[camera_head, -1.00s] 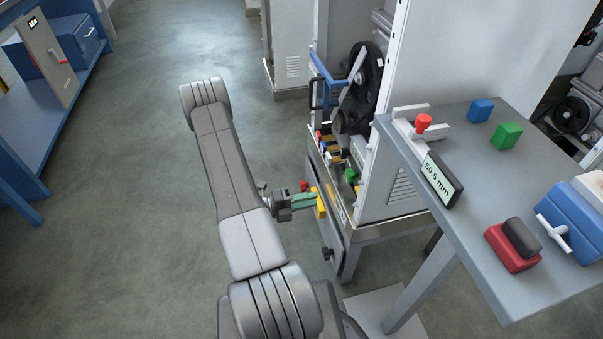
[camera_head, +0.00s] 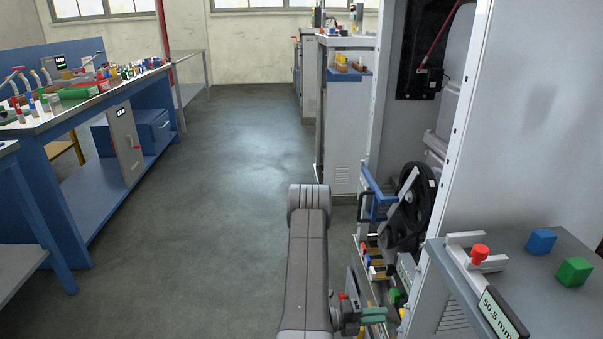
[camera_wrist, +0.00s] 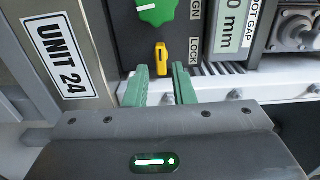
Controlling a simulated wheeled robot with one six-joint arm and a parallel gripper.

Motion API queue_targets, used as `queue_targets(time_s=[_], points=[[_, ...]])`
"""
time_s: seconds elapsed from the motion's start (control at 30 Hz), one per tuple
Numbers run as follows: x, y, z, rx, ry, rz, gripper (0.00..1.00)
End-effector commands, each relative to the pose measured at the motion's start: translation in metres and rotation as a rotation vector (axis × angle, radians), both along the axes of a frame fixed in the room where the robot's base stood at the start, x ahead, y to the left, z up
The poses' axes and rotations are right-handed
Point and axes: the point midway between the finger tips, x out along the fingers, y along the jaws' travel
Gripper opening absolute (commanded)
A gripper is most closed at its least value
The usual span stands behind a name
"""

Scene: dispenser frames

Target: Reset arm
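My gripper (camera_wrist: 159,78) shows two green fingers in the wrist view, apart with an empty gap between them. A yellow lever (camera_wrist: 162,58) stands upright just beyond the gap, on a dark panel by the word LOCK; no finger appears to touch it. A green knob (camera_wrist: 155,9) is above it, cut by the top edge. In the head view my gripper (camera_head: 375,314) is low in the picture, beside the machine with the black wheel (camera_head: 408,208). My arm (camera_head: 306,260) reaches up from the bottom edge.
A grey table (camera_head: 560,300) with a 50.5 mm display (camera_head: 501,314), a blue block (camera_head: 541,241) and a green block (camera_head: 573,271) is at the right. A blue workbench (camera_head: 90,150) lines the left. The floor (camera_head: 215,180) between is clear.

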Motion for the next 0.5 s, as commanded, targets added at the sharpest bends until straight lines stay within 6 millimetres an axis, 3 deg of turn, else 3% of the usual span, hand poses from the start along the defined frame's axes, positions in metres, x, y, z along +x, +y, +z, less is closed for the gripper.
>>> queue_targets(time_s=[0.2,0.5], points=[[0.002,-0.029,0.0,0.0,-0.003,-0.004,0.23],[0.004,-0.051,0.0,-0.001,-0.001,-0.002,0.23]])
